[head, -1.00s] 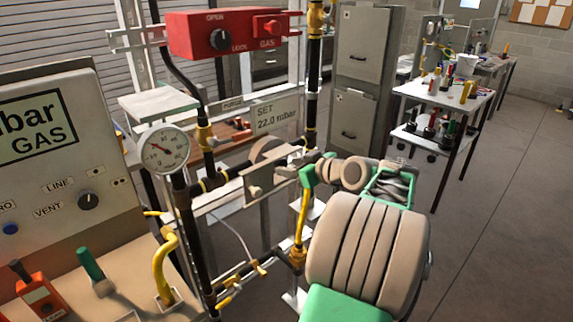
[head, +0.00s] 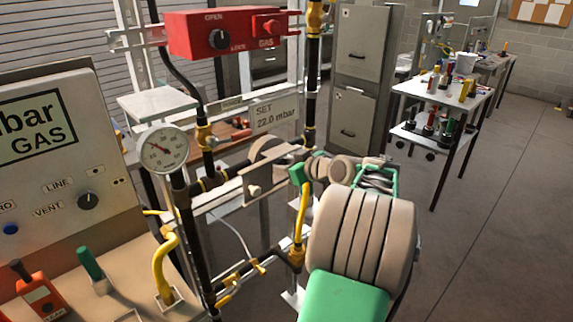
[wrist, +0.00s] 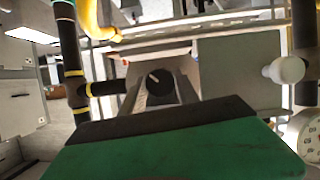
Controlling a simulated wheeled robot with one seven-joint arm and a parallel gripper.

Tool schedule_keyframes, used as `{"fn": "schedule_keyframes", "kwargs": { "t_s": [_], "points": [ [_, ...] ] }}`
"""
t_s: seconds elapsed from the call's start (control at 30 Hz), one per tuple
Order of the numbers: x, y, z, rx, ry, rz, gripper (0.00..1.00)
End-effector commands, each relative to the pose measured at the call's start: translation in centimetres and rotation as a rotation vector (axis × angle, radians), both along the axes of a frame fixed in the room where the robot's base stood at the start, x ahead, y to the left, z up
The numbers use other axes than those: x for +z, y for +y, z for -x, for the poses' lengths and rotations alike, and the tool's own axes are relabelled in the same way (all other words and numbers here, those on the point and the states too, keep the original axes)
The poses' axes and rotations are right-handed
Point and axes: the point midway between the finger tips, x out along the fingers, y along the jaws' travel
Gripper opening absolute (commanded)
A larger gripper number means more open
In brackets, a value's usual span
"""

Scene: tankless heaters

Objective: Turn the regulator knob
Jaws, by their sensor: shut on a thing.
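The regulator knob (wrist: 157,84) is a dark round knob with a pale pointer line, in the middle of the wrist view. My gripper (wrist: 160,92) has one finger on each side of it and is shut on it. In the head view my gripper (head: 292,158) reaches the pipework beside the round beige regulator body (head: 268,149). There the knob and fingertips are mostly hidden by my own wrist. A sign reading "SET 22.0 mbar" (head: 276,114) hangs just above. The round pressure gauge (head: 164,148) stands to the left.
A plate with a small pale knob (head: 254,190) sits close to my gripper. Black and yellow pipes (head: 311,90) run around it, and a red gas box (head: 228,34) is above. A control panel (head: 58,150) is at left. Open floor (head: 480,230) lies at right.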

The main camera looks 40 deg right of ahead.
Motion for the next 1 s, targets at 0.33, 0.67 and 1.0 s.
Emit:
{"fn": "schedule_keyframes", "kwargs": {
  "t_s": [0.33, 0.67, 1.0],
  "points": [
    [0.1, -0.5, 0.2, -0.008, 0.001, -0.022, 0.00],
    [0.3, -0.3, 0.1, -0.005, 0.007, -0.196, 0.00],
    [0.3, -0.3, 0.0, -0.003, 0.012, -0.424, 0.00]
  ]
}}
